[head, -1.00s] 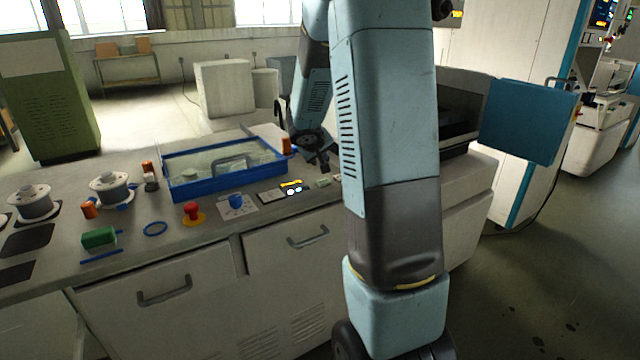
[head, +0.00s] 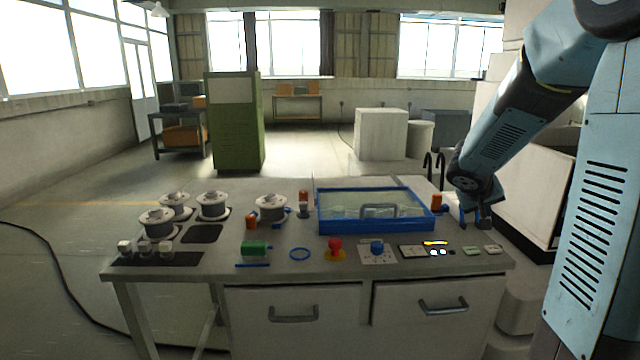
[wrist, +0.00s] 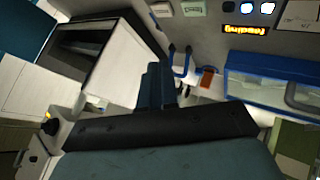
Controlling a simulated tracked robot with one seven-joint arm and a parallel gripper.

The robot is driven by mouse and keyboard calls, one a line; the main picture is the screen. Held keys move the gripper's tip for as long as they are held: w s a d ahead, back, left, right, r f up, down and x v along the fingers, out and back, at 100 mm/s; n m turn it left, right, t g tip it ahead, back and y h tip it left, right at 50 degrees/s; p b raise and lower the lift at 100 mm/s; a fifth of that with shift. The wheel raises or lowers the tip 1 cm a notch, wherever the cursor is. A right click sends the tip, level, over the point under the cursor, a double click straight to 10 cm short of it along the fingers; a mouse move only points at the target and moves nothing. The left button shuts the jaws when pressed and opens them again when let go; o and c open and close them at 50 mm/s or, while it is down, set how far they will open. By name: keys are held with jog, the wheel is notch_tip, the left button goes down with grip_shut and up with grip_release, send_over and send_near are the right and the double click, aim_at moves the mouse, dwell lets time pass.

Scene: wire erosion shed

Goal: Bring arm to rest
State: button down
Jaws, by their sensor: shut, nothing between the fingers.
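My gripper (head: 477,224) hangs at the right end of the grey workbench (head: 270,345) in the head view, with its fingers pointing down. It is shut and empty. It is just right of an orange cylinder (head: 436,202) and the blue-framed tray with a clear lid (head: 324,226). I cannot tell whether the fingers touch the bench. The wrist view shows the bench top, the lit yellow display (wrist: 254,30) and the tray's blue edge (wrist: 240,88) beyond my gripper's dark body.
On the bench stand several spools (head: 270,208), a green block (head: 255,247), a red button (head: 335,244), a blue knob (head: 377,246) and a display panel (head: 426,251). A green cabinet (head: 236,130) and a white box (head: 380,133) stand behind. A white machine is at right (head: 535,205).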

jog(key=s+a+r+y, duration=0.2)
jog(key=s+a, duration=0.4)
jog(key=s, duration=0.3)
jog(key=s+a+r+n+y, duration=0.1)
jog(key=s+a+r+y, duration=0.1)
jog(key=s+a, duration=0.4)
jog(key=s+a+r+y, duration=0.3)
jog(key=s+a, duration=0.3)
jog(key=s, duration=0.6)
jog(key=shift+s+a+r, duration=0.25)
jog(key=shift+a+r, duration=0.1)
jog(key=shift+r, duration=0.05)
dwell(3.7)
